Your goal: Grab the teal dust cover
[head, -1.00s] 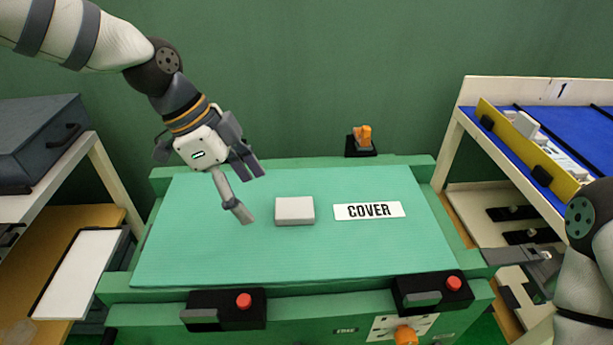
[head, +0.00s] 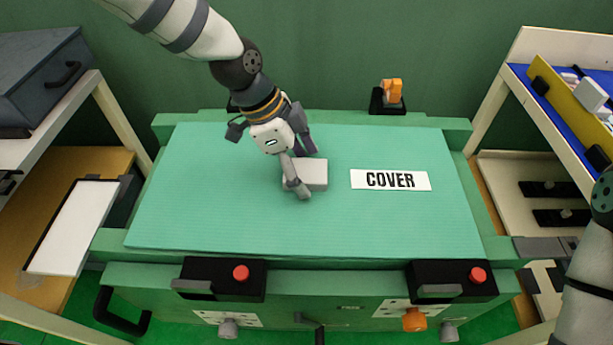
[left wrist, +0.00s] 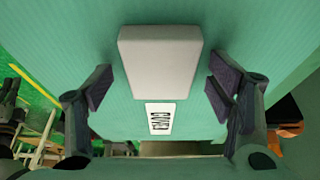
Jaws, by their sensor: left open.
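The teal dust cover (head: 230,215) is a flat ribbed sheet on top of the green bench. It carries a pale grey block (head: 315,174) as a grip and a white label reading COVER (head: 390,180). My left gripper (head: 305,172) is open over the left part of the block. In the left wrist view the block (left wrist: 160,62) lies between the spread fingers (left wrist: 160,86), with a gap on each side. The label (left wrist: 161,118) shows beyond it. Of my right arm only links show at the right edge.
Two black boxes with red buttons (head: 241,272) (head: 478,275) sit along the bench's front edge. An orange part on a black base (head: 391,92) stands at the back. Shelves flank both sides; the left one holds a grey case (head: 45,75). The cover's surface is otherwise clear.

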